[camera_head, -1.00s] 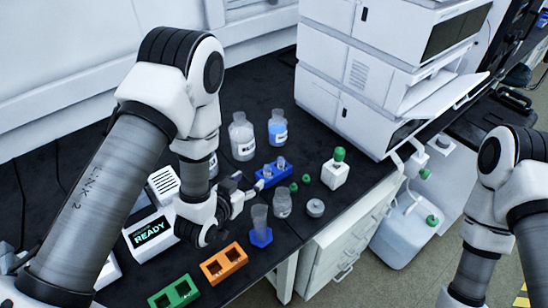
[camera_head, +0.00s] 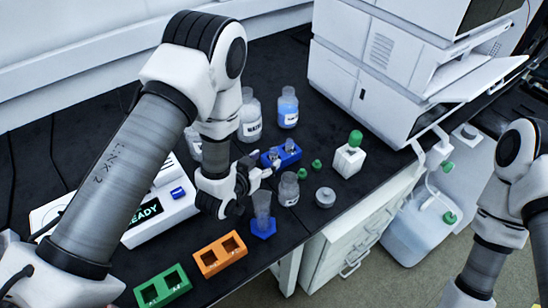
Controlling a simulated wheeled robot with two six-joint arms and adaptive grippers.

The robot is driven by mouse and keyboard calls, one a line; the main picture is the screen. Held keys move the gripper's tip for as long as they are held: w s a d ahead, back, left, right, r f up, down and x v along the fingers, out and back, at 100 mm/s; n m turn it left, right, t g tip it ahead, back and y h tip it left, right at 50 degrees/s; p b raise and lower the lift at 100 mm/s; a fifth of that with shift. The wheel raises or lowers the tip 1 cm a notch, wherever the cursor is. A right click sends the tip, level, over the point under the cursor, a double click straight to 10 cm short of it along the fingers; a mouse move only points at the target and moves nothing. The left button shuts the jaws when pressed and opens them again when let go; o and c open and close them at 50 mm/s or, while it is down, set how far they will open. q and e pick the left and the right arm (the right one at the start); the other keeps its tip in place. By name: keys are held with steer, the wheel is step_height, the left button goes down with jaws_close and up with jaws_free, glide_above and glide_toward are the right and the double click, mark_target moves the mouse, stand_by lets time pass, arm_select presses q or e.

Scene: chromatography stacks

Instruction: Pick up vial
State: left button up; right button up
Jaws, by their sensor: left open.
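Two small clear vials (camera_head: 289,146) stand in a blue rack (camera_head: 293,158) on the black bench. My left gripper (camera_head: 264,171) is open, at the near-left side of this rack, with its fingers pointing toward it. The fingertips are small here, and I cannot tell whether they touch a vial. Nothing shows held between them. My right arm comes in at the right edge, and its gripper is outside the picture.
Near the gripper stand a clear jar (camera_head: 288,189), a cylinder with a blue base (camera_head: 263,229) and a grey round cap (camera_head: 325,197). Bottles (camera_head: 288,108) stand behind. Orange (camera_head: 220,254) and green (camera_head: 163,287) racks lie in front. A white instrument stack (camera_head: 380,85) rises at right.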

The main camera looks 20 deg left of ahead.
mark_target(272, 154)
arm_select(q)
steer(key=p+x, duration=0.1)
steer(key=x, duration=0.3)
steer(key=shift+w+a+r, duration=0.1)
steer(key=shift+w+r, duration=0.05)
steer(key=shift+w, duration=0.1)
steer(key=shift+w+f, duration=0.3)
steer(key=shift+w, duration=0.05)
steer(key=shift+s+r, duration=0.1)
steer(key=c, duration=0.9)
